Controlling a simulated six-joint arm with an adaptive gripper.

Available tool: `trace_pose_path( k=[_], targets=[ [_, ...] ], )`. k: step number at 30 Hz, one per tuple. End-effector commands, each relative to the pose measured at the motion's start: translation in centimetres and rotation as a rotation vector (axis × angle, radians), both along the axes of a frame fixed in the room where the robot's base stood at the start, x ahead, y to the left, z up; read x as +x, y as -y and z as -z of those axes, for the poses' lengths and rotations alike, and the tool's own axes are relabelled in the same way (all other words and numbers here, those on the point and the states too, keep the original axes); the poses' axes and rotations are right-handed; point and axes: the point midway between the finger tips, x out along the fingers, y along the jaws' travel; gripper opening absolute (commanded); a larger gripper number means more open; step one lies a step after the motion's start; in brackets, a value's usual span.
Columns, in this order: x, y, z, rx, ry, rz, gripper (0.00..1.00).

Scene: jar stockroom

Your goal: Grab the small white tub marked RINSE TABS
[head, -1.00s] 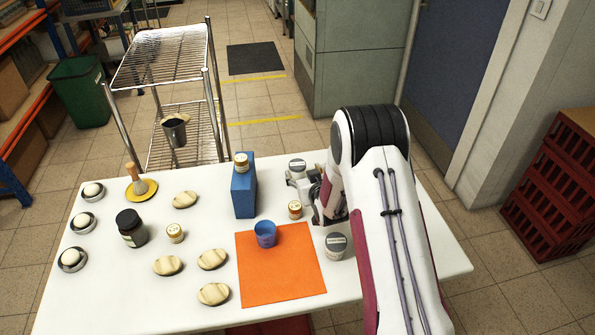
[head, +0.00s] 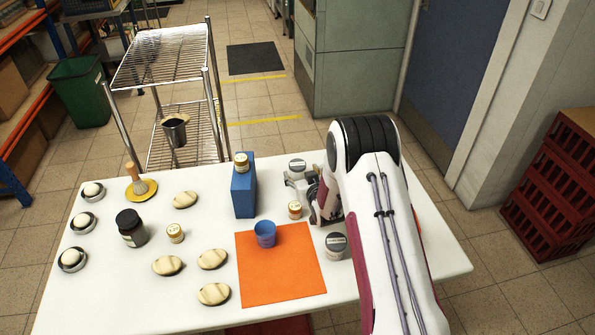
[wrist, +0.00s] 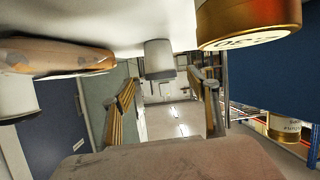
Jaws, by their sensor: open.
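A small white tub with a grey lid (head: 297,166) stands at the back of the table, just beyond my gripper (head: 303,183). In the wrist view, which is upside down, a pale tub (wrist: 158,60) shows ahead, roughly between the fingers of my open gripper (wrist: 163,86), with nothing held. Its label cannot be read. A second white tub with a dark grey lid (head: 336,246) stands nearer, beside the orange mat; its label is also unreadable. My arm hides part of the table on the right.
A gold-lidded jar (head: 295,210) stands close left of my gripper. A blue cup (head: 265,234) sits on the orange mat (head: 280,285). A brown striped object (wrist: 55,57) is close on the wrist view's left.

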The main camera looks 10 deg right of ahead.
Motion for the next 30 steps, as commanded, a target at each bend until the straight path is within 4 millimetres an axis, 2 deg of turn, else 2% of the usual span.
trace_pose_path(
  k=[17, 30],
  targets=[
    [0.6, 0.0, 0.2, 0.000, 0.001, 0.000, 0.59],
    [3.3, -0.2, 1.4, 0.000, 0.000, 0.000, 0.59]
  ],
)
